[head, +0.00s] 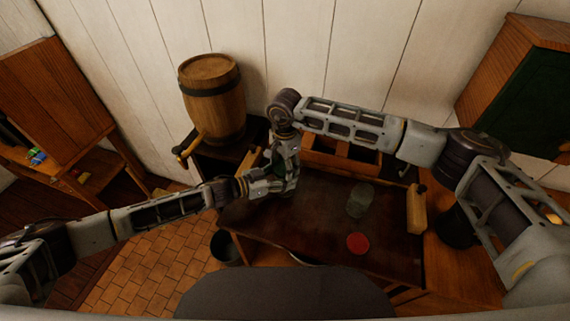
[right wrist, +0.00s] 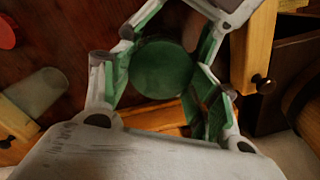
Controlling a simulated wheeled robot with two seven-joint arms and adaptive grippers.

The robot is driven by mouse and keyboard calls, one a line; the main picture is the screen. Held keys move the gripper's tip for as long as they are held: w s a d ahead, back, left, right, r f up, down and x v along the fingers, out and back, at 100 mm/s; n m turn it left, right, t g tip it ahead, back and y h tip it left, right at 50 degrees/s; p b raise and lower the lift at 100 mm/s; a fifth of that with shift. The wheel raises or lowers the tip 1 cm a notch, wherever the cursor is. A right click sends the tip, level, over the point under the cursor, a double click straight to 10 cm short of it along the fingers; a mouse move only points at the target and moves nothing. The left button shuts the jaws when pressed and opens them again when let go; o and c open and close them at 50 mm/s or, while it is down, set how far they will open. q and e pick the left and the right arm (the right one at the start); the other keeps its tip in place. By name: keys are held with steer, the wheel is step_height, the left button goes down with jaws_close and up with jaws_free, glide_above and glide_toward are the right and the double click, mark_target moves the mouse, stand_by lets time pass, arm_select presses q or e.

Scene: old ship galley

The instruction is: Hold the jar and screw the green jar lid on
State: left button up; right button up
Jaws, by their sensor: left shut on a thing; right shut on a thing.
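The round green lid (right wrist: 163,68) shows from above in the right wrist view, between the fingers of my right gripper (right wrist: 165,62), which is shut on it. In the head view my right gripper (head: 287,178) points down at the table's left part. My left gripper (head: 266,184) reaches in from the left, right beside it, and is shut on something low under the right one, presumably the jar. That jar is hidden by the lid and the grippers, so I cannot tell how the lid sits on it.
A clear glass jar (head: 360,200) and a red lid (head: 358,243) stand apart on the dark table (head: 310,220). A wooden divided box (head: 340,157) is behind. A barrel (head: 212,95) stands back left. The table's front middle is clear.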

arm_select(q)
steer(key=shift+s+d+r, duration=0.1)
steer(key=shift+d+r, duration=0.1)
arm_select(e)
steer(key=shift+d+f, duration=0.3)
steer(key=shift+f, duration=0.25)
steer(key=o, duration=0.7)
arm_select(q)
steer(key=shift+a, duration=0.15)
arm_select(e)
steer(key=shift+a+r, duration=0.1)
arm_select(q)
steer(key=shift+w, duration=0.2)
arm_select(e)
steer(key=shift+a+r, duration=0.1)
